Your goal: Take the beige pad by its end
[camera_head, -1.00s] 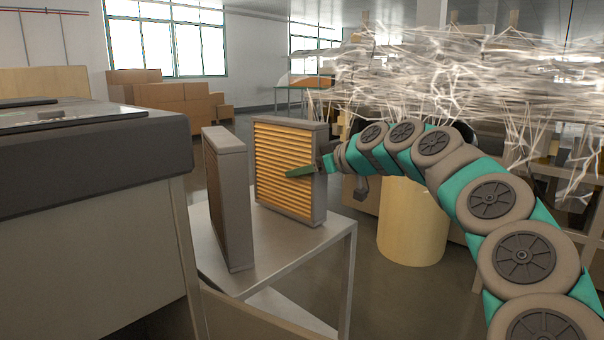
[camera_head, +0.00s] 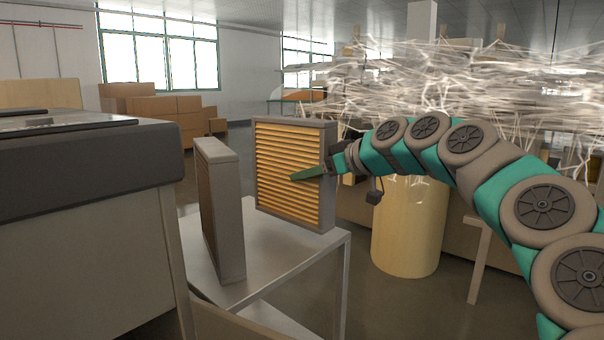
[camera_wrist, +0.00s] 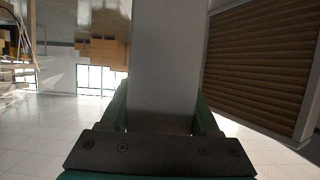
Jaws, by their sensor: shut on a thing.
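The pad shows as an upright panel with a grey-beige frame and a yellow-orange ribbed face (camera_head: 282,152), over the grey stand in the head view. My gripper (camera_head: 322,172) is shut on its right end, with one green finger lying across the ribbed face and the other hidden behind. In the wrist view the panel's plain grey end (camera_wrist: 163,65) runs between the fingers of my gripper (camera_wrist: 163,110). The panel's lower edge is close to the stand top; I cannot tell for sure whether they touch.
A second, similar panel (camera_head: 222,210) stands upright on the stand (camera_head: 270,258), left of the held one with a gap between. A large grey cabinet (camera_head: 90,215) is at the left. A pale yellow drum (camera_head: 410,225) stands behind right, before a heap of pale strands (camera_head: 470,85).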

